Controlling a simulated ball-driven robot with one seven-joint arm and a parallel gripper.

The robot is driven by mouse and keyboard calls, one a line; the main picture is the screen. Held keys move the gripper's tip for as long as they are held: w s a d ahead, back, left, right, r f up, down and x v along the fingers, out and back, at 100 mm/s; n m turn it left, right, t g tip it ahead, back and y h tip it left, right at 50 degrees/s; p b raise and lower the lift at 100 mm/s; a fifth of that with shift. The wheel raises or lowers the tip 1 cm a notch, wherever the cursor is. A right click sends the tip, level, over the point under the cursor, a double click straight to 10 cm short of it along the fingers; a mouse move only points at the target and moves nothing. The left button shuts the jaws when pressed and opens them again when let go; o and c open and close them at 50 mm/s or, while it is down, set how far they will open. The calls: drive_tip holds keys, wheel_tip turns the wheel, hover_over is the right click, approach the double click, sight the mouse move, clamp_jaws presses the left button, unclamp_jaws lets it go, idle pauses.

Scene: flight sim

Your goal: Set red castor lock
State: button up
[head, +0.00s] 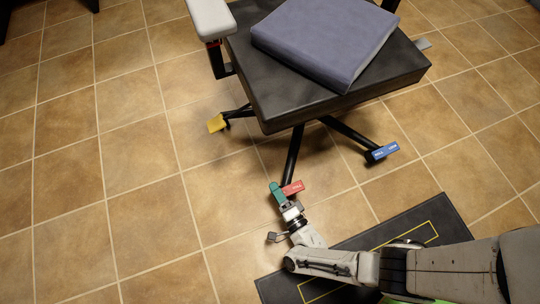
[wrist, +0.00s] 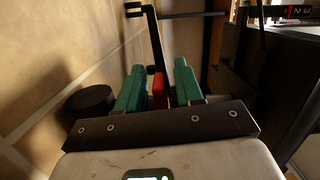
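The red castor lock (head: 293,188) is a small red tab with faint white lettering at the end of the near chair leg (head: 292,155). My gripper (head: 277,192) has teal fingers and is at this castor, low over the floor. In the head view the teal finger overlaps the left end of the red tab. In the wrist view my two teal fingers (wrist: 158,88) stand apart, and the red lock (wrist: 159,90) shows in the gap between them. I cannot tell whether either finger touches it. The castor wheel itself is mostly hidden.
The chair's dark seat (head: 300,95) holds a large blue-grey binder (head: 325,38). A yellow tab (head: 216,123) and a blue tab (head: 384,151) mark other castors. A black mat (head: 440,213) with a yellow outline lies under my arm. The tiled floor at left is clear.

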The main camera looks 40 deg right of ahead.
drive_tip(key=shift+w+d, duration=0.1)
drive_tip(key=shift+w, duration=0.35)
clamp_jaws()
